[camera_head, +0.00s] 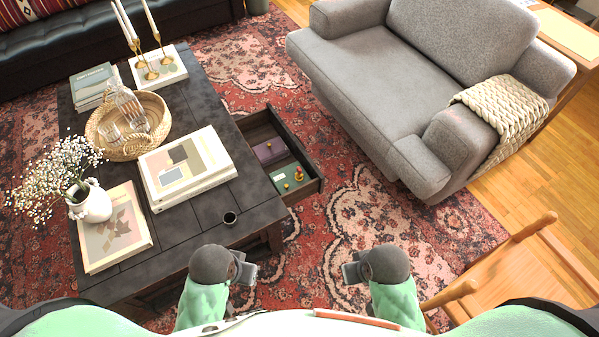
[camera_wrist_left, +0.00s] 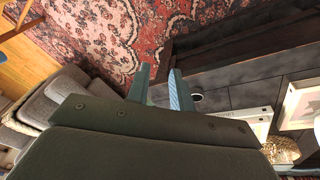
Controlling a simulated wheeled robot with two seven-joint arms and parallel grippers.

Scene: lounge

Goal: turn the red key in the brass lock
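An open drawer (camera_head: 316,184) sticks out of the right side of the dark coffee table. Inside it lies a green box or book (camera_head: 292,181) with a small red and yellow item (camera_head: 299,174) on it. That item may be the red key and brass lock, but it is too small to tell. My left gripper (camera_head: 246,269) hangs near the table's front right corner, apart from the drawer. In the left wrist view its two fingers (camera_wrist_left: 158,78) stand apart with nothing between them. My right gripper (camera_head: 350,270) is over the rug; its finger gap is not clear.
A grey armchair (camera_head: 375,75) stands right of the drawer. A wooden chair (camera_head: 510,265) is at lower right. Open rug lies between.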

